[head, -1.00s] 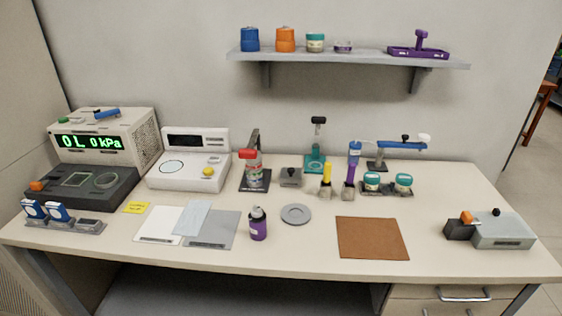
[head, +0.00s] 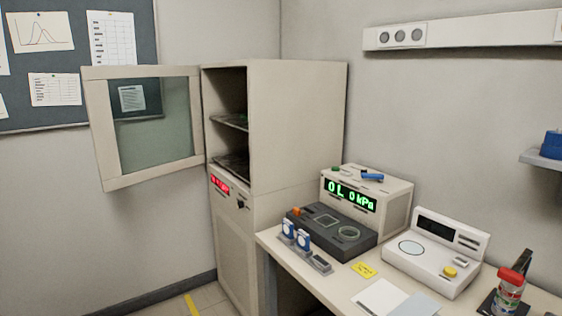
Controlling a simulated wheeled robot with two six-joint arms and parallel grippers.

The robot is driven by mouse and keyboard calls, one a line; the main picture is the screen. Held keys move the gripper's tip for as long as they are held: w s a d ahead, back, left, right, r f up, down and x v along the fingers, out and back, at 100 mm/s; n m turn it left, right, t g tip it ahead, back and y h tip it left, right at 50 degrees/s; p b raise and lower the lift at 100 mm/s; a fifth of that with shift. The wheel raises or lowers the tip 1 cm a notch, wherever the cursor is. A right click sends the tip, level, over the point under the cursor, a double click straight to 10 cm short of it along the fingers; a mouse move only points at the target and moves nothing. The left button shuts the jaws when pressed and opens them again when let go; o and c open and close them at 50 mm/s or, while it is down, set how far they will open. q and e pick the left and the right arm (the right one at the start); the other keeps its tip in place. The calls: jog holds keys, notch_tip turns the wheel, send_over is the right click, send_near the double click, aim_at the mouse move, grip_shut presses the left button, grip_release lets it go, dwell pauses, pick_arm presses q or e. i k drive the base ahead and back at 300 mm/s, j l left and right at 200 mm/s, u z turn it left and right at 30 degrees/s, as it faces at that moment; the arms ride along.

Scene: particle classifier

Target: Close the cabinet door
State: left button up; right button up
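The cabinet (head: 297,130) is a tall beige unit standing left of the desk in the head view. Its upper door (head: 103,125), a pale frame around a glass pane, is swung wide open to the left. The open compartment shows a shelf (head: 232,121) and a dark rack-like item low inside that I cannot make out. A red display (head: 219,185) and a dark knob (head: 241,204) sit on the front below the opening. Neither of my grippers is in view.
The desk (head: 345,288) right of the cabinet holds a pressure box reading 0 kPa (head: 398,200), a black instrument (head: 335,240) and a white instrument (head: 438,251). A pinboard (head: 60,105) hangs on the wall behind the door. Some floor shows below the door.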

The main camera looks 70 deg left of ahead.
aim_at(95, 78)
jog(key=u, duration=2.2)
jog(key=i+j, duration=0.5)
